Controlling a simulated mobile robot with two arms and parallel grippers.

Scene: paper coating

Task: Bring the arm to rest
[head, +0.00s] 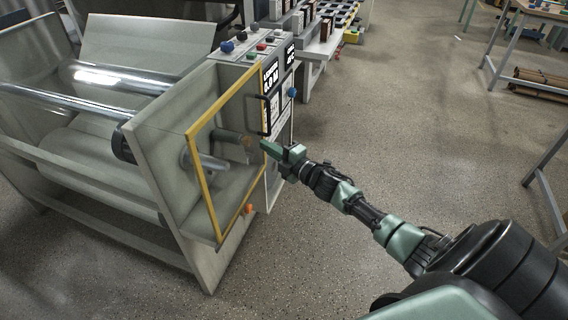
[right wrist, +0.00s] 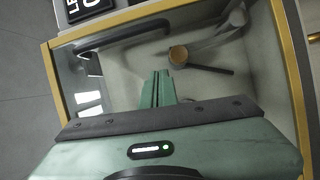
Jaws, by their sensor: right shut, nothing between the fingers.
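My right gripper (head: 268,147) is at the end of my outstretched arm, in front of the yellow-framed clear door (head: 207,185) on the side of the coating machine (head: 160,150). In the right wrist view the right gripper (right wrist: 157,80) has its green fingers together with nothing between them. The door's dark handle (head: 265,115) is just above the gripper; the same handle (right wrist: 122,38) shows at the upper left in the wrist view. I cannot tell whether the fingers touch the door. My left gripper is not in view.
A control panel (head: 275,85) with displays and colored knobs stands beside the door. Metal rollers (head: 120,80) span the machine at left. A shelf of small boxes (head: 320,25) is behind. Tables (head: 530,12) stand at right. The speckled floor (head: 420,110) between is clear.

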